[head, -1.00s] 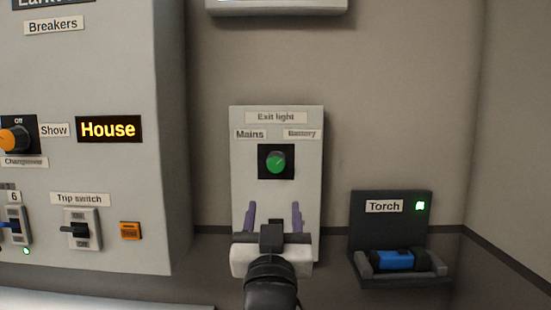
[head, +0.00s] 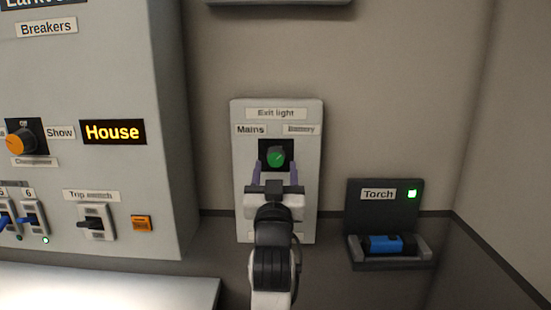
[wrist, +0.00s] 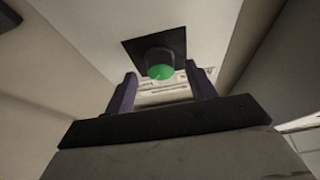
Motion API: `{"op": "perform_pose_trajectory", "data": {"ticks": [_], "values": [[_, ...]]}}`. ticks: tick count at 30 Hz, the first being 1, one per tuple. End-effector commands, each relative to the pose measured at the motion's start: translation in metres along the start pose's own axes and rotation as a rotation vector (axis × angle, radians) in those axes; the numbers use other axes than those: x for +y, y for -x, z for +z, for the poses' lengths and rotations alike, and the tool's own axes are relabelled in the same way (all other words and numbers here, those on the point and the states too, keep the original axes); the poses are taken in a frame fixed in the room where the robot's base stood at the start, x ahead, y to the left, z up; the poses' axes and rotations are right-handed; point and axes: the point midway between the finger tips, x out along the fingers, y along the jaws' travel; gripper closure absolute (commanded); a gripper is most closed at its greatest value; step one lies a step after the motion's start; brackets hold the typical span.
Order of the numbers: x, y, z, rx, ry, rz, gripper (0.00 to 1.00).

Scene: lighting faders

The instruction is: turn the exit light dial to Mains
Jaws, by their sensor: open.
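The exit light dial (head: 277,156) is a green round knob on a black square plate, on a pale upright panel (head: 308,200) labelled "Exit light". The Mains label (head: 250,129) is at the upper left of the dial and the Battery label (head: 301,129) at the upper right. A pale mark on the dial seems to point to the upper right, toward Battery. My gripper (head: 277,172) is open, its two purple fingers just below and to either side of the dial. In the wrist view the dial (wrist: 160,70) shows beyond and between the fingertips, apart from them.
A large grey cabinet stands at the left with an orange changeover knob (head: 20,141), a lit House sign (head: 112,132), a trip switch (head: 95,223) and an orange button (head: 141,223). A blue torch (head: 386,244) lies in a dark holder (head: 408,209) at the right.

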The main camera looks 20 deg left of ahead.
Motion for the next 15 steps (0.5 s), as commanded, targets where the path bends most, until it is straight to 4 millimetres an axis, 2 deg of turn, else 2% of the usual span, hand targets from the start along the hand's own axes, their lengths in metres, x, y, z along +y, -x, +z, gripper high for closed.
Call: {"op": "perform_pose_trajectory", "data": {"ticks": [2, 6, 14, 15], "values": [[0.000, -0.010, -0.002, -0.001, 0.000, 0.000, 0.44], [0.000, -0.017, -0.001, 0.000, 0.000, 0.000, 0.44], [0.000, -0.018, 0.000, 0.000, 0.000, 0.000, 0.44], [0.000, -0.018, 0.000, 0.000, 0.000, 0.000, 0.47]]}}
